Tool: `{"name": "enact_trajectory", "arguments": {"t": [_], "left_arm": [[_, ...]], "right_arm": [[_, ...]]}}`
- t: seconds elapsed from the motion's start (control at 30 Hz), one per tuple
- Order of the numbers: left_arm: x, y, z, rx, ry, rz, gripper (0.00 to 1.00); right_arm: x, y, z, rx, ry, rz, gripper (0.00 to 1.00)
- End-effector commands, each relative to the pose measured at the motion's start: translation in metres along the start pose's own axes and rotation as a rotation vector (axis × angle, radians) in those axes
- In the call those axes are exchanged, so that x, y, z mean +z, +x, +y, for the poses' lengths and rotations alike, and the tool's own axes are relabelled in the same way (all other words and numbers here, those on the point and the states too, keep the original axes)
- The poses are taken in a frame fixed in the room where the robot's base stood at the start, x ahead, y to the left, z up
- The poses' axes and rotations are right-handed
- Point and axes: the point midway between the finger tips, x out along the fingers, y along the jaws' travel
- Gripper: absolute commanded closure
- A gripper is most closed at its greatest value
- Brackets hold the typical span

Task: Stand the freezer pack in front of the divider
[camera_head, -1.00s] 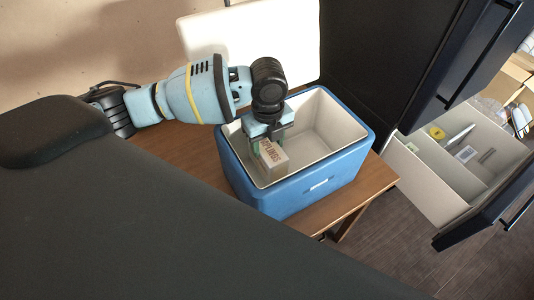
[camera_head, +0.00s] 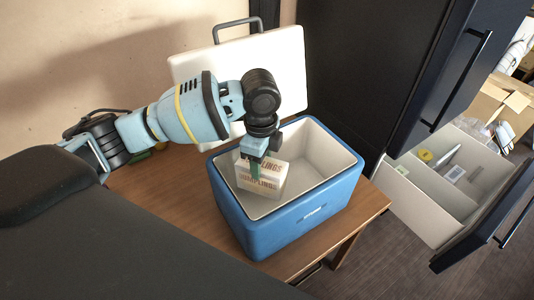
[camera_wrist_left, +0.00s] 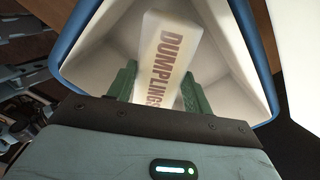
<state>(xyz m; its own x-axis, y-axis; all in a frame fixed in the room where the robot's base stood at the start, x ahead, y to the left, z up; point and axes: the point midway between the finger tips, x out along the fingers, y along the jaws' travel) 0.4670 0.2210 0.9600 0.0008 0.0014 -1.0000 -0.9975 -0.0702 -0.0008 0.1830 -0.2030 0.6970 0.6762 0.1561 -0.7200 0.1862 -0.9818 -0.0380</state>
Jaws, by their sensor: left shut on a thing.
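The freezer pack (camera_head: 270,188) is a pale box lettered "DUMPLINGS" in red-brown. My left gripper (camera_head: 254,172) is shut on it from above, and the pack is slightly tilted at the open top of the blue cooler (camera_head: 312,212). In the left wrist view, the pack (camera_wrist_left: 168,52) sits between the green fingers (camera_wrist_left: 158,88), with the cooler's pale inside behind it. The pulled-out white drawer (camera_head: 415,194) is at the right, away from the gripper. A low divider (camera_head: 458,194) seems to part its inside. My right gripper is not in view.
The cooler stands on a wooden table (camera_head: 165,197), its white lid (camera_head: 285,62) upright behind it. Several small items, including a yellow one (camera_head: 425,155), lie in the drawer's far part.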

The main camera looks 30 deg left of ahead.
Motion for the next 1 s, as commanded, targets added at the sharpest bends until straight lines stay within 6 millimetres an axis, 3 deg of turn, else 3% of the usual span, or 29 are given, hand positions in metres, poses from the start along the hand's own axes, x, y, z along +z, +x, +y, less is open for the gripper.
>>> {"name": "enact_trajectory", "arguments": {"t": [0.7, 1.0], "left_arm": [[-0.006, -0.027, -0.011, -0.001, -1.148, 0.003, 0.97], [-0.008, -0.033, -0.013, 0.001, -1.455, 0.003, 0.97]], "right_arm": [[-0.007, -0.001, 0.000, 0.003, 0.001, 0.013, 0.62], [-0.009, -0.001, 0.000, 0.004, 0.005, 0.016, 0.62]]}}
